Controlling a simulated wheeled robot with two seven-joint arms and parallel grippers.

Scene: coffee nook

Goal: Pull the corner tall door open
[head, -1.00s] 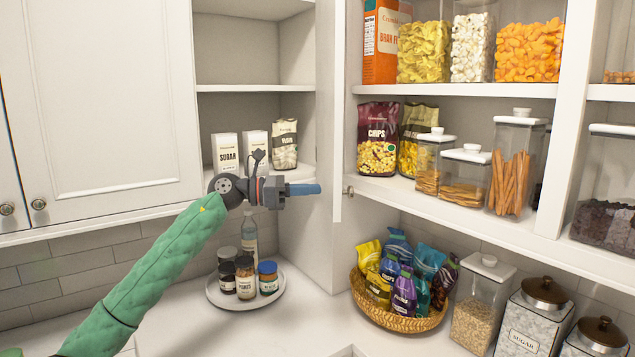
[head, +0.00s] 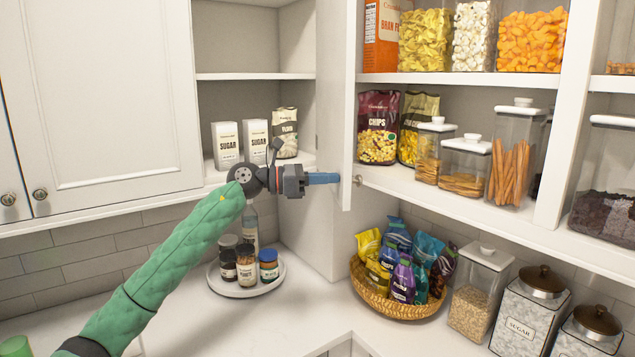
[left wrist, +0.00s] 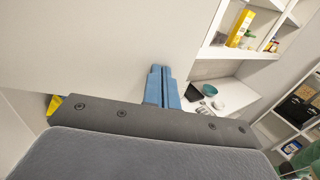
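The corner tall door (head: 348,100) is a white panel seen nearly edge-on in the head view. It stands open, with the shelved corner cupboard (head: 255,76) to its left. A small metal knob (head: 357,180) sticks out from its right face. My left gripper (head: 322,178) is on the left, inner side of the door, with its blue fingertips at or very near the edge by the knob's height; contact cannot be told. In the left wrist view its fingers (left wrist: 161,88) lie together with nothing seen between them, against a broad pale surface. My right gripper is not in view.
Sugar boxes (head: 225,145) stand on the cupboard shelf behind my left arm. Jars on a round tray (head: 232,290) and a wicker basket of snack bags (head: 385,303) sit on the counter below. Open shelves with a chips bag (head: 378,128) and containers lie right of the door.

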